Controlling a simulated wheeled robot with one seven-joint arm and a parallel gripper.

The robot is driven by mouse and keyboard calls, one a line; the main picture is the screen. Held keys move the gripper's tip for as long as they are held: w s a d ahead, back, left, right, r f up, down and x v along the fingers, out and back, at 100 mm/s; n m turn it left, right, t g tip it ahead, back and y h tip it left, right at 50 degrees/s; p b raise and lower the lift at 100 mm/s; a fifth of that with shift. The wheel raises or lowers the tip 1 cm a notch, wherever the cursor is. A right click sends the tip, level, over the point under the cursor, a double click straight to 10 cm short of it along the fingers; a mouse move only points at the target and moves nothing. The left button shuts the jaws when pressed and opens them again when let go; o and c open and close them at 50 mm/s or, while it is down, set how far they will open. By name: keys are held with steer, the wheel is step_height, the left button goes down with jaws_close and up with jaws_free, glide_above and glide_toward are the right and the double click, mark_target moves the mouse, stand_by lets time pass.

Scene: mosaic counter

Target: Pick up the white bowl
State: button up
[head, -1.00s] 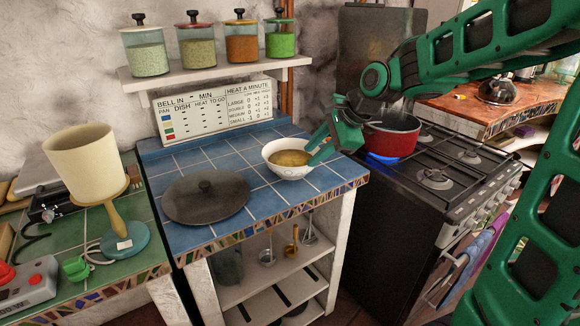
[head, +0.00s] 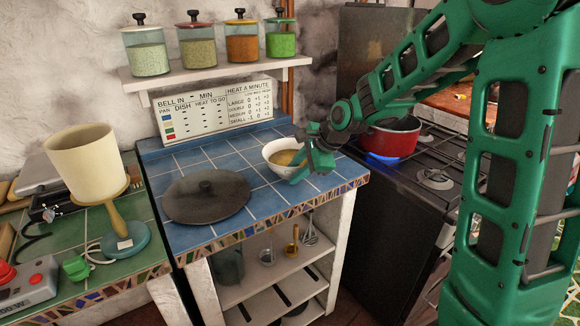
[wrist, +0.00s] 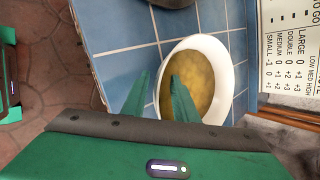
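The white bowl (head: 272,150) stands upright on the blue tiled counter near its right end, with a yellowish-brown filling. It also shows in the wrist view (wrist: 238,78). My gripper (head: 302,170) is at the bowl's right, near side. In the wrist view my gripper (wrist: 158,85) has its two green fingers apart. One fingertip overlaps the bowl's rim and filling, and the other is outside the bowl over the tiles. I cannot tell whether either finger touches the bowl. Part of the bowl's right side is hidden by my gripper in the head view.
A dark round lid (head: 206,196) lies left of the bowl on the blue tiled counter (head: 225,158). A red pot (head: 392,138) sits on the stove at right. A shelf (head: 205,76) with several jars and a sign (head: 215,110) stand behind. The counter's front edge is close to the bowl.

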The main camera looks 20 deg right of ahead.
jaws_close()
stand_by(1.4)
